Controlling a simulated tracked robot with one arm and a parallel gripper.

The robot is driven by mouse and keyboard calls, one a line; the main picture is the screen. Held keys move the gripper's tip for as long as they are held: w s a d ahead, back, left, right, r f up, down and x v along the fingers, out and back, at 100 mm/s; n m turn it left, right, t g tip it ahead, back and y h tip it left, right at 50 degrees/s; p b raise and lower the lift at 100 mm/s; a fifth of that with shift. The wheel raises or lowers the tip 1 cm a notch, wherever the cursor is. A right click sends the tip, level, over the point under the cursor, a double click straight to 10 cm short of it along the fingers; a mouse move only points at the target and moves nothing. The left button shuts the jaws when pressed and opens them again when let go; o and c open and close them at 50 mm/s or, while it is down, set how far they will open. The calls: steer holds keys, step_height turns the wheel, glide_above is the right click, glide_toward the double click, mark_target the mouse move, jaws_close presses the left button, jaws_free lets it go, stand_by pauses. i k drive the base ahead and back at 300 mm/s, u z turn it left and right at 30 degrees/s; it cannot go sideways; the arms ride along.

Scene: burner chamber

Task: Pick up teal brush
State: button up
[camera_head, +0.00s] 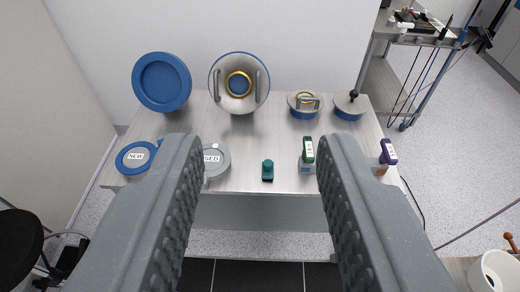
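A small teal brush (267,170) stands near the front edge of the metal table, with a rounded teal top and a darker base. My gripper (261,150) is wide open and empty, its two grey ribbed fingers reaching forward from the bottom of the picture. The teal brush shows in the gap between the fingers, slightly right of the middle. It appears farther off than the fingertips and nothing touches it.
On the metal table (240,180), a green-handled item (307,152) stands right of the brush, and a purple-handled one (388,152) farther right. Blue-rimmed discs (135,156) and round lids (304,104) stand around. The left finger partly hides a "USED" disc (215,160).

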mark_target(268, 165)
steer(key=u, duration=0.05)
steer(key=i, duration=0.35)
steer(key=z, duration=0.1)
steer(key=k, duration=1.3)
steer(key=z, duration=0.6)
steer(key=i, duration=2.15)
steer(key=u, duration=0.65)
